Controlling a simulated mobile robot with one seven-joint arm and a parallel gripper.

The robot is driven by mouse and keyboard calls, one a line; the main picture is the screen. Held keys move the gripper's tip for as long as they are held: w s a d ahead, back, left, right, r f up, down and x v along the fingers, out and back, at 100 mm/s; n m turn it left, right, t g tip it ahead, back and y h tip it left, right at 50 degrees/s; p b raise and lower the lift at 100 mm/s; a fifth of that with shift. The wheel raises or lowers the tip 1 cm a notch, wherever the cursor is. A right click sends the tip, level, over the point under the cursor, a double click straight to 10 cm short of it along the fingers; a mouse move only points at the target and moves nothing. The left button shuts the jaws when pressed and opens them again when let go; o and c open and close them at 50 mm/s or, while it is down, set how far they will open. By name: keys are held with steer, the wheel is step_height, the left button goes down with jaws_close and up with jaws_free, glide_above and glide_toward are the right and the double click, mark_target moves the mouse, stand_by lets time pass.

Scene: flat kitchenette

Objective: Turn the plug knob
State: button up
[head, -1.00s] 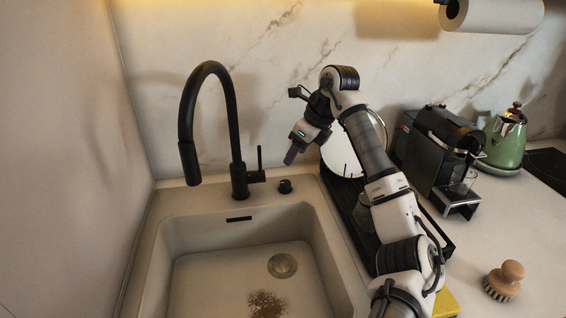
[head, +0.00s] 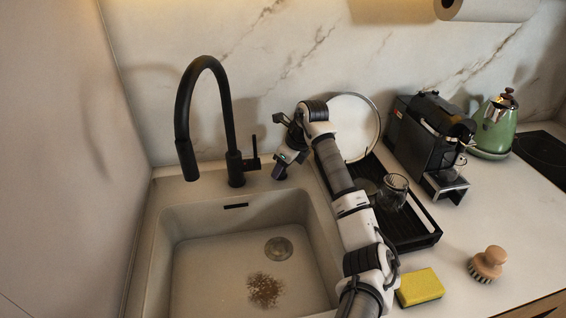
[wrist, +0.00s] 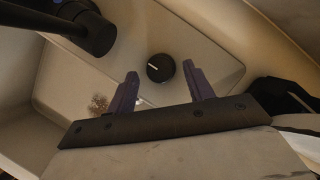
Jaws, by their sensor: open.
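The plug knob (wrist: 160,68) is a small round black knob with a white line on its top, set on the sink's rim. In the wrist view it lies just beyond and between my two spread fingertips, with open space on both sides. My gripper (wrist: 161,82) is open and empty, pointing toward the knob. In the head view my gripper (head: 281,170) is lowered over the rim right of the faucet and hides the knob. I cannot tell how high the fingertips are above it.
The black faucet (head: 235,165) with its side lever stands close left of my gripper. The sink (head: 190,200) has brown crumbs by its drain. A drying rack (head: 425,232) with a glass and a plate, a coffee machine (head: 420,135), a sponge (head: 420,287) and a brush (head: 488,262) are to the right.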

steer(key=shift+a+f, duration=0.1)
steer(key=shift+f, duration=0.25)
steer(key=shift+c, duration=0.4)
steer(key=c, duration=0.9)
